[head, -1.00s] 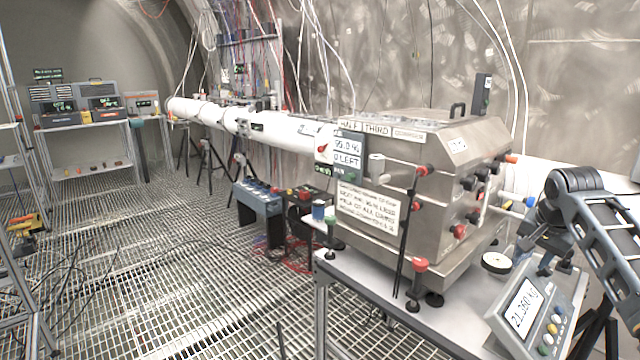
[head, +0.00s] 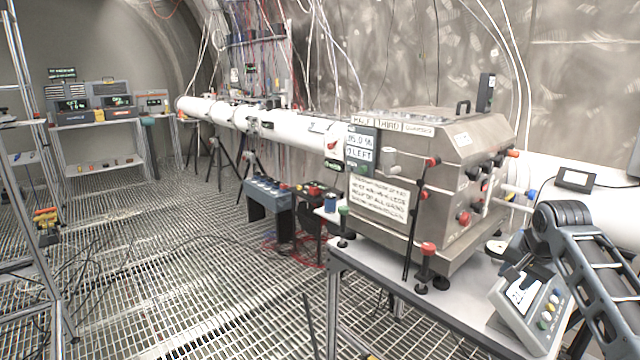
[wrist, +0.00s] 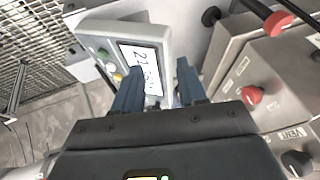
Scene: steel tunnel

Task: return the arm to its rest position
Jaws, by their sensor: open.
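My arm (head: 590,265) reaches in from the right edge of the head view, bent at a dark rounded joint. My gripper (head: 518,289) points down in front of the grey display unit (head: 550,318), covering part of its screen. In the wrist view my gripper (wrist: 158,84) has its two blue-grey fingers apart with nothing held between them. The display unit (wrist: 105,42) shows just beyond the fingers, its screen partly between them. I cannot tell whether the fingers touch it.
A steel chamber (head: 450,180) with red knobs stands on the table (head: 465,305), left of my gripper; its knobs also show at right in the wrist view. A white disc (head: 496,246) lies between them. Open grating floor (head: 190,260) spreads to the left.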

